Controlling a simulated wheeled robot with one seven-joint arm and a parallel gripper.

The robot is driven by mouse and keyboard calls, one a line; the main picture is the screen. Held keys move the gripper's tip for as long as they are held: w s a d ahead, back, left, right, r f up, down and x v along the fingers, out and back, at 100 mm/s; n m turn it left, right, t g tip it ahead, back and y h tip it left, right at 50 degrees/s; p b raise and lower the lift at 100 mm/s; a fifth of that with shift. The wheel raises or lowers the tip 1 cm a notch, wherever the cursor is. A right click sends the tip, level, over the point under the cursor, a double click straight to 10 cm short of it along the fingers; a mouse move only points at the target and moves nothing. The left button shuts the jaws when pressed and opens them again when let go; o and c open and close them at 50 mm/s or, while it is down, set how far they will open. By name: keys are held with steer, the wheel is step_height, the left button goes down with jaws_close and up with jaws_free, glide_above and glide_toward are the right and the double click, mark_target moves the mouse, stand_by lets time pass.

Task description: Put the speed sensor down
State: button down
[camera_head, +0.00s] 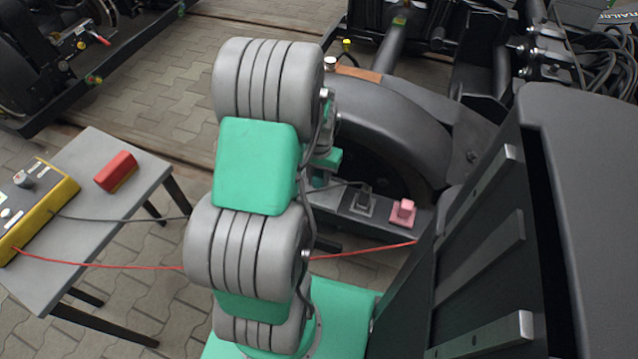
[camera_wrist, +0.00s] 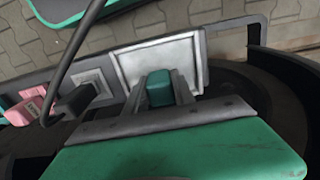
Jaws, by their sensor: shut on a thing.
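The speed sensor (camera_wrist: 160,88), seen as a small teal block, sits between the two fingers of my gripper (camera_wrist: 161,92) in the wrist view. The fingers are shut on it. Behind and around it in that view is a pale square plate (camera_wrist: 130,64) with a raised rim; I cannot tell whether the sensor touches it. In the head view my gripper (camera_head: 319,178) is partly hidden behind my arm, above the left part of a dark ledge (camera_head: 384,217) beside the wheel.
A black plug (camera_head: 364,197) with a cable and a pink block (camera_head: 403,210) stand on the ledge, right of my gripper in the head view. A dark wheel (camera_head: 395,125) rises behind. A grey table (camera_head: 100,215) at left carries a yellow control box (camera_head: 35,205) and a red block (camera_head: 116,171).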

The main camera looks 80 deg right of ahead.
steer(key=shift+f, duration=0.65)
steer(key=shift+r, duration=0.15)
steer(key=c, duration=1.5)
jaws_free()
steer(key=shift+f, duration=0.2)
steer(key=o, duration=0.4)
steer(key=shift+o, duration=0.2)
steer(key=shift+r, duration=0.1)
